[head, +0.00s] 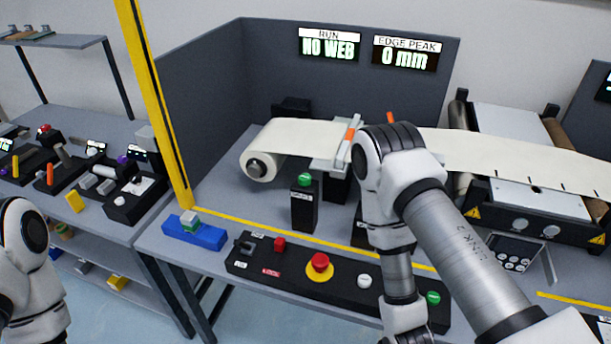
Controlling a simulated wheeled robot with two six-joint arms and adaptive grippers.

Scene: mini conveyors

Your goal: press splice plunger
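A white paper web (297,136) runs from the roll (258,166) to a metal splice plate (331,158) with an orange-edged bar. A black post with a green button (305,181) stands in front of the plate; no label shows that it is the splice plunger. Another dark block behind my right arm is mostly hidden. My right arm crosses the scene from the lower right, in front of the web and panel; its gripper is below the picture. Only part of my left arm shows at the lower left; its gripper is out of view.
A black control panel (255,267) in front carries a red mushroom button (320,263), a white button (364,282) and a green button (433,298). A blue block (194,232) sits left of it. The screens (329,46) read RUN NO WEB and EDGE PEAK 0 mm (405,55).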

